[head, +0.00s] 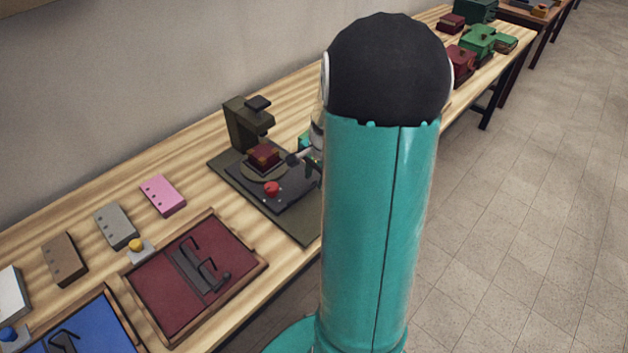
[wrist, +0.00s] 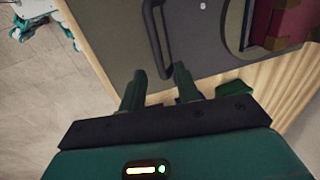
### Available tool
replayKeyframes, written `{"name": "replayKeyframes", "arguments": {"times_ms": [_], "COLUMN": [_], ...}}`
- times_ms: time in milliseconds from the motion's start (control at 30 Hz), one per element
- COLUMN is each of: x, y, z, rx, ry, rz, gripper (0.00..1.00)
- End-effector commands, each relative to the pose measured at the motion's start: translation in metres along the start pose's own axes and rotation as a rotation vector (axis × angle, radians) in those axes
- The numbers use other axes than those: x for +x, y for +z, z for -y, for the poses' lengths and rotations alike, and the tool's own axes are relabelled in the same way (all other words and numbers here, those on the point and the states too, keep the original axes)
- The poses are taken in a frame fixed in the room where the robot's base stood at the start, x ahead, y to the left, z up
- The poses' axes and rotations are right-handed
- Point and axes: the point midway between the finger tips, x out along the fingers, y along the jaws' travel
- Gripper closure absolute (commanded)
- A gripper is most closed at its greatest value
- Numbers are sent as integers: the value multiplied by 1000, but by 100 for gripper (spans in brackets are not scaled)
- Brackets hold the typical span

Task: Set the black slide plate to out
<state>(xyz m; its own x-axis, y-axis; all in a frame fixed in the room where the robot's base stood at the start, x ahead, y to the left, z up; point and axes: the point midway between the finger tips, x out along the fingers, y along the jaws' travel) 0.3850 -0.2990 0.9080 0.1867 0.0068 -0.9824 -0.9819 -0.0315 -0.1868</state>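A dark slide plate (head: 292,197) lies on the olive base of a press-like machine (head: 243,128) in the head view. A red knob (head: 271,188) sits on its near part. In the wrist view I see a dark grey surface (wrist: 205,35) with a black bar handle (wrist: 157,42). I cannot tell for sure that this surface is the slide plate. My gripper (wrist: 160,70) is open, its two fingers apart, with the handle's lower end near the gap. Contact is not clear. In the head view my arm hides part of the plate.
A dark red box (head: 263,154) sits on the machine's round holder. A maroon tray (head: 195,275) with black clamps lies nearer on the bench, with pink, grey and brown blocks along the wall side. Green and red boxes stand farther along. Tiled floor is free at right.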

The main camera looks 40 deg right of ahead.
Motion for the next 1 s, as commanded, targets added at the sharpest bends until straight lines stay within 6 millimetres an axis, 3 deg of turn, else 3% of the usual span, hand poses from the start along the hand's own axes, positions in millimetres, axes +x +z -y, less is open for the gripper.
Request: {"name": "replayKeyframes", "arguments": {"times_ms": [200,467,633,1000], "x": [20,21,21,20], "y": [2,2,2,2], "z": [0,0,1,-2], "rx": [-3,-3,-2,-1], "ry": [1,0,0,0], "rz": [1,0,0,0], "gripper": [68,68,99,100]}}
